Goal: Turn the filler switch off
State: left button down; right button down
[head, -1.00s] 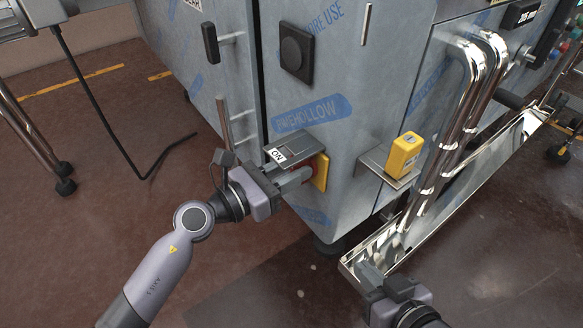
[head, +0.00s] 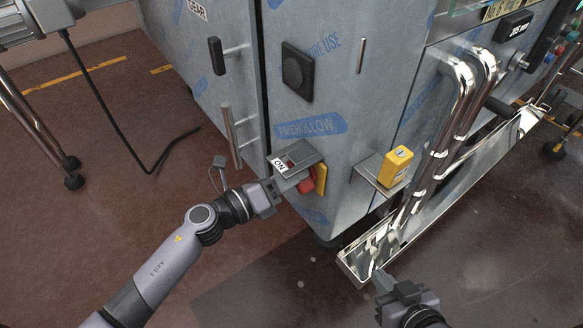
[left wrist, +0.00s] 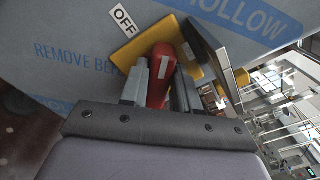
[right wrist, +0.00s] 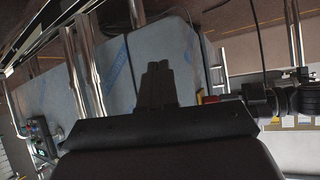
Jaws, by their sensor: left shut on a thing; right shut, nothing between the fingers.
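The filler switch is a red handle (left wrist: 160,75) with a white line, on a yellow plate (left wrist: 132,51) on the filler's side. In the left wrist view the handle is roughly upright between the fingers of my left gripper (left wrist: 160,88), which is shut on it. A white OFF label (left wrist: 124,18) sits by the plate's upper corner.
The filler cabinet (head: 345,80) is wrapped in blue-printed film. A small shelf with a yellow box (head: 396,167) juts out right of the switch. Chrome pipes (head: 455,130) and a long metal tray (head: 362,268) lie further right. The brown floor at left is mostly clear.

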pick_arm(q)
jog(key=n+p, duration=0.2)
jog(key=n, duration=0.2)
jog(key=n+p, duration=0.2)
jog(key=n, duration=0.2)
jog(key=shift+w+a+f, duration=0.1)
jog(key=shift+f, duration=0.1)
pick_arm(e)
jog(key=shift+s+d+r+g+h, duration=0.3)
jog(key=shift+s+d+r+g, duration=0.1)
jog(key=shift+s+d+r, duration=0.35)
pick_arm(q)
jog(key=shift+n, duration=0.4)
pick_arm(e)
jog(key=shift+w, duration=0.2)
pick_arm(q)
jog(key=c, duration=0.9)
grip_release()
jog(key=shift+p+v, duration=0.45)
jog(key=shift+v, duration=3.15)
pick_arm(e)
jog(key=shift+r, duration=0.4)
